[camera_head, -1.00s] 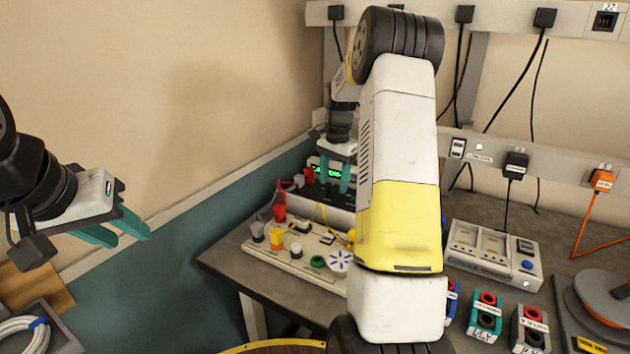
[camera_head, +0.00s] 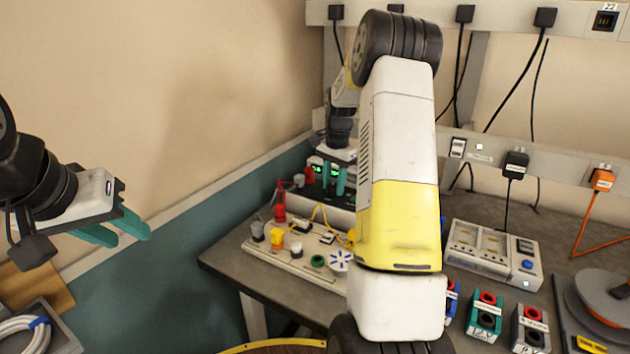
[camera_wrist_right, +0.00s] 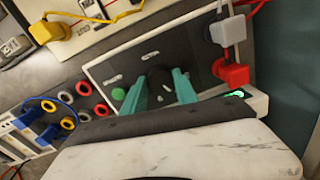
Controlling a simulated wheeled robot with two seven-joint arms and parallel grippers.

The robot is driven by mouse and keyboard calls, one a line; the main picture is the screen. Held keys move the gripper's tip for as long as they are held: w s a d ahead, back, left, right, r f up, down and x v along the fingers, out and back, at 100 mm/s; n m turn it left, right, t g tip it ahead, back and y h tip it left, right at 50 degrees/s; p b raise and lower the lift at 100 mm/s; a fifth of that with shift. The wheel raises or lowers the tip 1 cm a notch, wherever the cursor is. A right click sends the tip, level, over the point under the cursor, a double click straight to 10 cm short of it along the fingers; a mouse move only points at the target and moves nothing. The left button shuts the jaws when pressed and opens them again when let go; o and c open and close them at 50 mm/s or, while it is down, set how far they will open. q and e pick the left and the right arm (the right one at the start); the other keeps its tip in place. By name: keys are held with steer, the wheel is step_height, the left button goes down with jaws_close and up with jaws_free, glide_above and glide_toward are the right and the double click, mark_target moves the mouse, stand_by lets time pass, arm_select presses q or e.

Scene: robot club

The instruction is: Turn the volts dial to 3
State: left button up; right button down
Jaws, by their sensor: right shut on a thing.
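A power supply with a lit green display (camera_head: 316,168) stands at the back left of the bench, partly hidden by my right arm. My right gripper (camera_head: 333,182) points down at its front. In the right wrist view a dark dial (camera_wrist_right: 160,78) sits between the teal fingertips of that gripper (camera_wrist_right: 160,88), which are shut on it. The dial's marks and pointer cannot be read, and its label is not legible. My left gripper (camera_head: 122,232) is at the far left, away from the bench, with its teal fingers apart and empty.
A board with wires and parts (camera_head: 300,262) lies in front of the supply. A white charger-like box (camera_head: 492,256) and several terminal blocks (camera_head: 485,315) are to the right.

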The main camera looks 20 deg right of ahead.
mark_target(335, 186)
steer(key=n, duration=0.4)
steer(key=shift+n, duration=0.3)
steer(key=shift+w+n, duration=0.1)
steer(key=shift+n, duration=1.8)
steer(key=c, duration=0.9)
jaws_free()
steer(key=shift+c, duration=0.2)
steer(key=shift+d+r, duration=0.15)
steer(key=shift+r, duration=1.8)
steer(key=shift+d+r, duration=0.1)
steer(key=shift+r, duration=1.85)
